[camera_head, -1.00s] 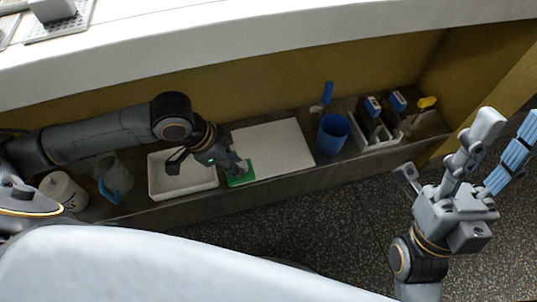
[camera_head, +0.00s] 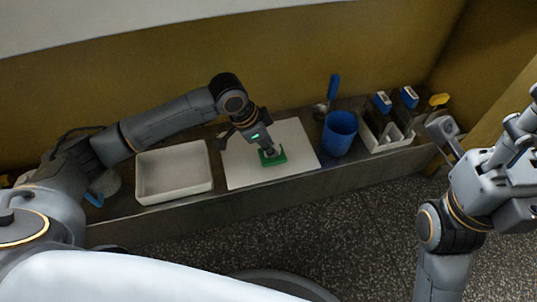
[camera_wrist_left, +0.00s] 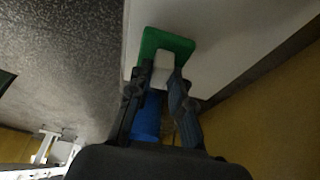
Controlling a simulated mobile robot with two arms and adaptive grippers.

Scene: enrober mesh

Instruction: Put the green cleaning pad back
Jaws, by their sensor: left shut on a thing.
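The green cleaning pad (camera_head: 273,157) is over the white board (camera_head: 240,174) in the head view, near the board's middle. I cannot tell whether it touches the board. My left gripper (camera_head: 267,149) is above it and shut on its pale block-like grip. In the left wrist view, the green pad (camera_wrist_left: 166,42) shows beyond the fingers, and the left gripper (camera_wrist_left: 162,82) closes on the white block. My right gripper (camera_head: 490,150) is at the right edge, partly cut off; its fingers are not clear enough to judge.
An empty white tray (camera_head: 150,196) stands left of the board. A blue cup (camera_head: 339,133) stands right of it, with a blue-handled tool (camera_head: 333,88) behind. Farther right is a white holder (camera_head: 392,144) with blue-topped tools. A wall runs behind the shelf.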

